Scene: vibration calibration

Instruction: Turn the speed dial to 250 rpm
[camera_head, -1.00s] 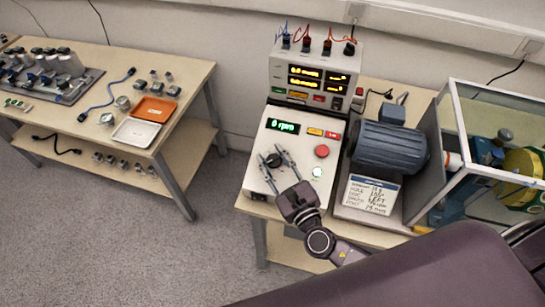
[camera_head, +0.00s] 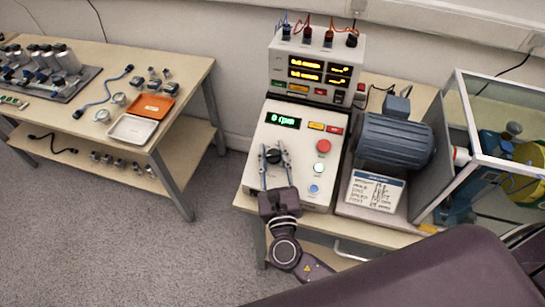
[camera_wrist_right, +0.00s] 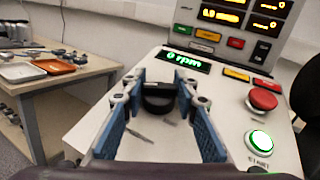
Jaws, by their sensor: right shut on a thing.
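The speed dial (camera_head: 273,156) is a black round knob on the sloped white control panel (camera_head: 257,133). In the right wrist view the dial (camera_wrist_right: 158,97) sits between the blue-padded fingers. My right gripper (camera_head: 274,152) is shut on the dial, with one finger on each side of it. It also shows in the right wrist view (camera_wrist_right: 157,92). The green display (camera_head: 283,120) above the dial reads 0 rpm; it is clear in the right wrist view (camera_wrist_right: 187,60) too. My left gripper is not in view.
Right of the dial are a red button (camera_head: 323,146), a lit white-green button (camera_head: 318,168) and a blue button (camera_head: 314,189). A grey-blue motor (camera_head: 394,141) and a glass-sided enclosure (camera_head: 452,130) stand farther right. A side table (camera_head: 187,72) stands left across the open floor.

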